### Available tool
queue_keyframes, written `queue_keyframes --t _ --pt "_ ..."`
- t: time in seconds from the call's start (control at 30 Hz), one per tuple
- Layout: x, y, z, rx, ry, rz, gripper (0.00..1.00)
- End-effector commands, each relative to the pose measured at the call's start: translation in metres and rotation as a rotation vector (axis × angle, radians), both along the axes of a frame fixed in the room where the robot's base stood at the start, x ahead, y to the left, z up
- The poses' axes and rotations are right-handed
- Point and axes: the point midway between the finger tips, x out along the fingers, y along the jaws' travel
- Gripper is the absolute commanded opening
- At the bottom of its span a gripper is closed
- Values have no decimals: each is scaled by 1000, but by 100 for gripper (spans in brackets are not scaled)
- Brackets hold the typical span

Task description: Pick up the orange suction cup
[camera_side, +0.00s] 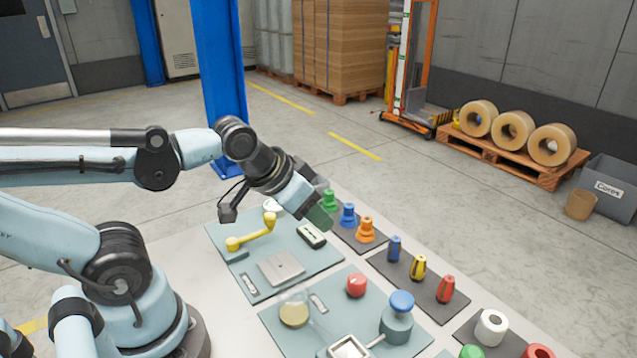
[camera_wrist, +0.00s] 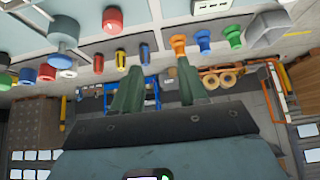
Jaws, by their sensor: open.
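The orange suction cup (camera_side: 366,231) stands upright on a dark strip on the table in the side view. A blue cup (camera_side: 348,215) and a green cup (camera_side: 329,200) stand in line with it. In the wrist view the orange suction cup (camera_wrist: 178,45) appears just beyond the tip of the right-hand green finger, which partly overlaps its lower end. My gripper (camera_side: 322,215) is at the left of the cup row, above the table and apart from the orange cup. In the wrist view my gripper (camera_wrist: 158,64) is open, with nothing between its fingers.
A dark strip with blue, yellow (camera_side: 418,267) and red pointed pieces lies nearer the camera. A teal panel holds a yellow handle (camera_side: 250,235). Another panel holds a red knob (camera_side: 356,285) and a blue-topped part (camera_side: 401,305).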

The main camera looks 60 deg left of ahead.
Motion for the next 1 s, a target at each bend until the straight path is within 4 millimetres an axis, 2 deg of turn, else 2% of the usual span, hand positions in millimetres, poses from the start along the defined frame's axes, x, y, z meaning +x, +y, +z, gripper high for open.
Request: queue_keyframes --t 0.07,0.17,0.43,0.57,0.8,1.0 --pt "0 0 0 0 0 0 43" --pt "0 0 0 0 0 0 56" --pt "0 0 0 0 1 0 56" --pt "7 2 6 1 24 4 56" --pt "42 9 28 2 160 19 56" --pt "79 18 36 0 291 34 56"
